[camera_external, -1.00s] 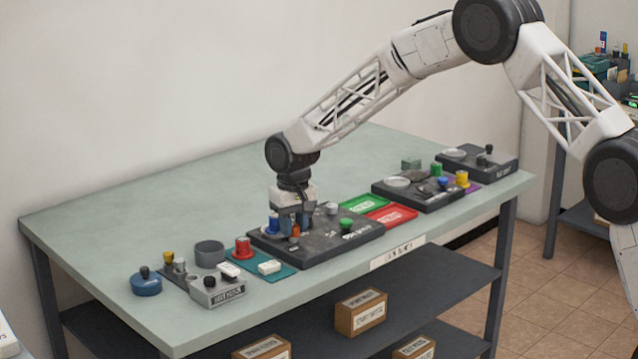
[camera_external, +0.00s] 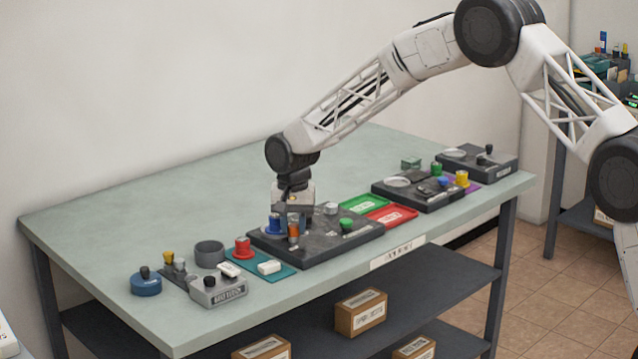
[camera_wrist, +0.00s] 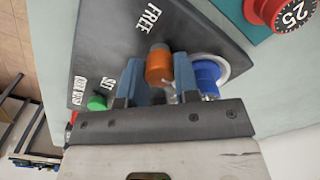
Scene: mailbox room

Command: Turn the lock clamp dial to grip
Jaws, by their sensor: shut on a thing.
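The dark lock clamp panel (camera_external: 345,243) lies on the table under my gripper (camera_external: 292,228). The wrist view shows its dark face (camera_wrist: 105,30) with the white words FREE and SET and a third label I cannot read surely. An orange knob (camera_wrist: 159,66) stands between the two blue fingers of my gripper (camera_wrist: 155,85), and I take it as the dial's handle. My gripper is shut on it, pointing down. The fingers hide the dial's base and any pointer. A blue knob (camera_wrist: 207,75) stands beside the right finger, and a green knob (camera_wrist: 97,103) beside the left one.
A red dial (camera_external: 242,248) and a white block (camera_external: 269,267) sit left on a teal mat. A grey box (camera_external: 217,290) and blue pot (camera_external: 146,284) stand farther left. Green (camera_external: 363,205) and red trays (camera_external: 391,216) lie right. The table's back is clear.

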